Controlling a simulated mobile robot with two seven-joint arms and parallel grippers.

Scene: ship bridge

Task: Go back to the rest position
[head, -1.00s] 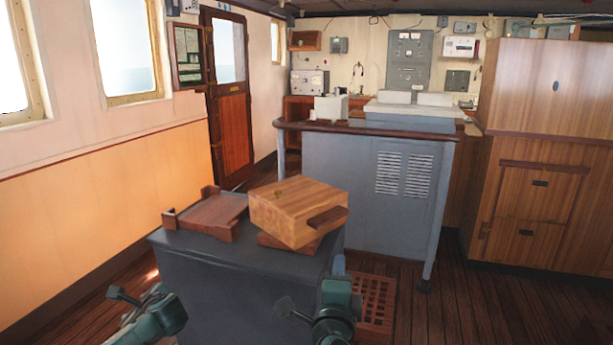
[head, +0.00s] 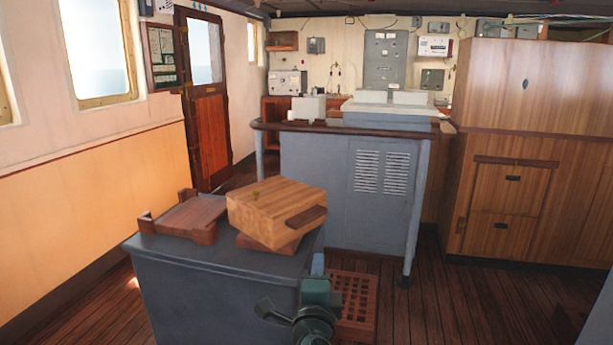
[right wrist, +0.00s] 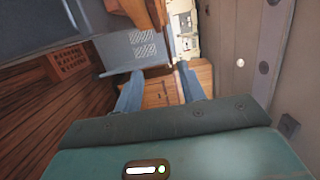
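My right gripper (head: 317,266) shows at the bottom of the head view, in front of the right side of the grey cabinet. In the right wrist view its two blue-grey fingers (right wrist: 160,88) stand apart with nothing between them, so it is open and empty. My left gripper is out of the frame. A light wooden box (head: 270,208) with a dark handle sits tilted on a darker wooden piece on the cabinet top. A dark wooden tray (head: 190,216) lies to its left.
The grey cabinet (head: 215,295) stands close in front. A wooden floor grating (head: 357,300) lies to its right. A larger grey console (head: 335,190) stands behind, and a tall wooden locker (head: 545,140) at the right. The plank floor (head: 465,305) at lower right is mostly open.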

